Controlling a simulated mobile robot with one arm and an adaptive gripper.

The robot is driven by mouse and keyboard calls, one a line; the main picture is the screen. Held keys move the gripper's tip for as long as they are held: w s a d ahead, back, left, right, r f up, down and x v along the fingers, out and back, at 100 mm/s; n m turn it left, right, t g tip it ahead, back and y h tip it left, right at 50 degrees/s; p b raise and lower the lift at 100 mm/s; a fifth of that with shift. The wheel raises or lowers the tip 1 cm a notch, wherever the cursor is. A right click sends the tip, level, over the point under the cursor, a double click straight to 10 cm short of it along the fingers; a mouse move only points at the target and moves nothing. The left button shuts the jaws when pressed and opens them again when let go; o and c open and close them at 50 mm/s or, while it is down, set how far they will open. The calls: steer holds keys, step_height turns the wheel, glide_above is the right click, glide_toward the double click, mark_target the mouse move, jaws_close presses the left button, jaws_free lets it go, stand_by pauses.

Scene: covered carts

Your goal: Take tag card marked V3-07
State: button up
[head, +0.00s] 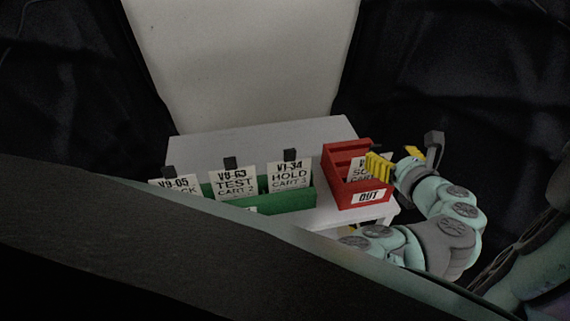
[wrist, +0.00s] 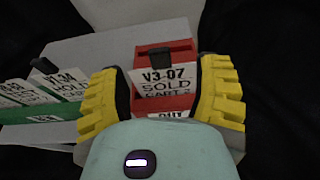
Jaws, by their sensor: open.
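The V3-07 tag card (wrist: 164,84) is white with black print reading SOLD and has a dark clip on top. It stands in the red OUT bin (wrist: 150,53), between my open yellow fingers in the wrist view. In the head view the card (head: 356,173) is partly hidden behind my gripper (head: 394,164), which is at the right side of the red bin (head: 340,190). My gripper also shows in the wrist view (wrist: 162,98), with a finger on each side of the card. I cannot tell whether the fingers touch it.
A green bin (head: 296,203) left of the red one holds cards V9-05 (head: 174,187), V0-63 (head: 233,183) and V1-34 (head: 289,176). Both bins stand on a pale surface (head: 250,145). Dark covers hang on both sides, and a dark edge crosses the front of the head view.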

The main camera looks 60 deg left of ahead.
mark_target(377, 148)
steer(key=shift+f+p+x, duration=0.1)
steer(key=shift+p+x, duration=0.15)
steer(key=shift+x, duration=0.8)
steer(key=shift+f+p+x, duration=0.15)
steer(key=shift+p+x, duration=0.1)
steer(key=shift+x, duration=1.7)
steer(key=shift+o, duration=0.3)
jaws_close()
